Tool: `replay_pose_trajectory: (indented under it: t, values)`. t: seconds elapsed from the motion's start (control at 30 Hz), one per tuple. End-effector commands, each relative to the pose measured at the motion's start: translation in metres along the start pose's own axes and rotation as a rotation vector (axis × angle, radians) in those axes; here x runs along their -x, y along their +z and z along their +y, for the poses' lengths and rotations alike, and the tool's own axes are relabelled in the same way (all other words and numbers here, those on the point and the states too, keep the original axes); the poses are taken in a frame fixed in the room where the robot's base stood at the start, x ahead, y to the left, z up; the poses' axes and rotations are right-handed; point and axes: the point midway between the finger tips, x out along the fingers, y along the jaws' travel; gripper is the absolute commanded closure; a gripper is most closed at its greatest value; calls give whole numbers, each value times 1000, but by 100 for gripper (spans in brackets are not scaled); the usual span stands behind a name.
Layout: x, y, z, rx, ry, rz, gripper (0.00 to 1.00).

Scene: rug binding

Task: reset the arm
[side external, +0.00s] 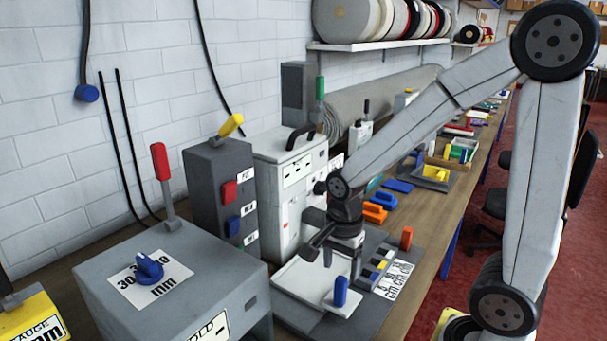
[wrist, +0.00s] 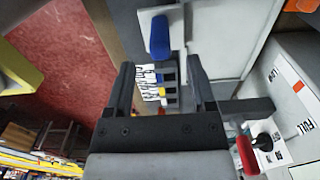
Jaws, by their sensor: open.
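My gripper (side external: 342,262) hangs low over a machine with a white plate (side external: 291,282) at the bench's near part. In the wrist view my gripper (wrist: 160,68) has its two dark fingers well apart, with nothing held between them. A blue-handled lever (side external: 341,291) stands on the plate just below and in front of the fingers. The blue handle also shows in the wrist view (wrist: 159,37), beyond the fingertips. A panel of coloured keys with a cm label (side external: 394,278) lies right of the gripper. I cannot tell whether the fingers touch anything.
A white case with a black handle (side external: 290,180) and a dark grey box with a yellow-handled lever (side external: 220,190) stand close behind. A grey box with a blue knob (side external: 175,285) is at the near left. Orange blocks (side external: 376,208) lie behind.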

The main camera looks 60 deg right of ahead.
Motion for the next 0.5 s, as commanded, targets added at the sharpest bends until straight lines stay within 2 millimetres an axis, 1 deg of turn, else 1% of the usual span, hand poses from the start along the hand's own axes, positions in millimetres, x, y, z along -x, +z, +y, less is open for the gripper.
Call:
replay_pose_trajectory:
  t: [0.27, 0.5]
  values:
    - [-4, 0, 0, 0, 2, 0, 29]
    - [-19, 0, 1, 0, 4, 0, 29]
